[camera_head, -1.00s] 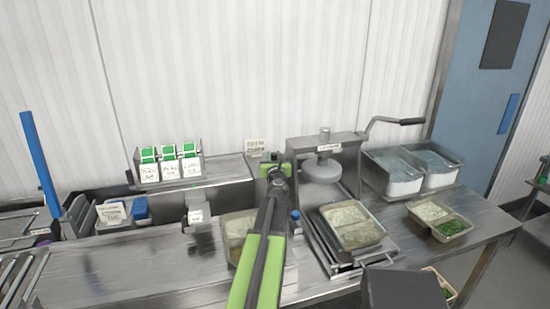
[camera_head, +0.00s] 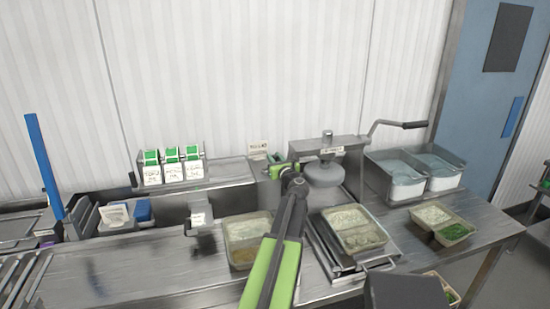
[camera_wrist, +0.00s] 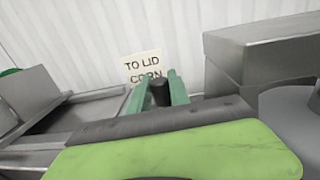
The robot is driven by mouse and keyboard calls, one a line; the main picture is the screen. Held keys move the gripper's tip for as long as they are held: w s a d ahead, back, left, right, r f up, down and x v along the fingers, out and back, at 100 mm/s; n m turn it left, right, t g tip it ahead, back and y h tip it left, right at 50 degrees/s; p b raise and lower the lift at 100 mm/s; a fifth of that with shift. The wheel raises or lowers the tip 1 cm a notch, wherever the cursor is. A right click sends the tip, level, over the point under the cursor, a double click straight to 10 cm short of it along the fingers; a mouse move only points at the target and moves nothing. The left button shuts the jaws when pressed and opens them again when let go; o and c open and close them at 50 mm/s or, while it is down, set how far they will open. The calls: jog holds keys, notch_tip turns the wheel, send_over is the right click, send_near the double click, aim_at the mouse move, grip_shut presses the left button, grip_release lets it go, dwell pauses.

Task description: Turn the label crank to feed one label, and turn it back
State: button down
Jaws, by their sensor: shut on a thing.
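My gripper (camera_head: 284,166) is at the back of the bench, beside a grey metal box (camera_head: 268,192) and left of the lid press. In the wrist view its green fingers (camera_wrist: 158,88) are shut around a short black knob (camera_wrist: 160,94), which I take to be the label crank's handle. The crank's arm and any fed label are hidden behind my gripper and arm. A sign reading "TO LID CORN" (camera_wrist: 143,66) stands just behind the fingers; it also shows in the head view (camera_head: 258,149).
The lid press (camera_head: 318,147) with its long handle (camera_head: 400,126) stands close on the right. A card rack (camera_head: 172,167) is left. Filled trays (camera_head: 245,240) sit in front, another on the press's plate (camera_head: 357,228). White tubs (camera_head: 405,181) stand at the right.

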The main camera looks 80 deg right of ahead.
jog(key=c, duration=1.2)
grip_release()
jog(key=shift+w, duration=0.3)
jog(key=shift+s, duration=0.15)
jog(key=v, duration=1.7)
jog(key=shift+a, duration=0.15)
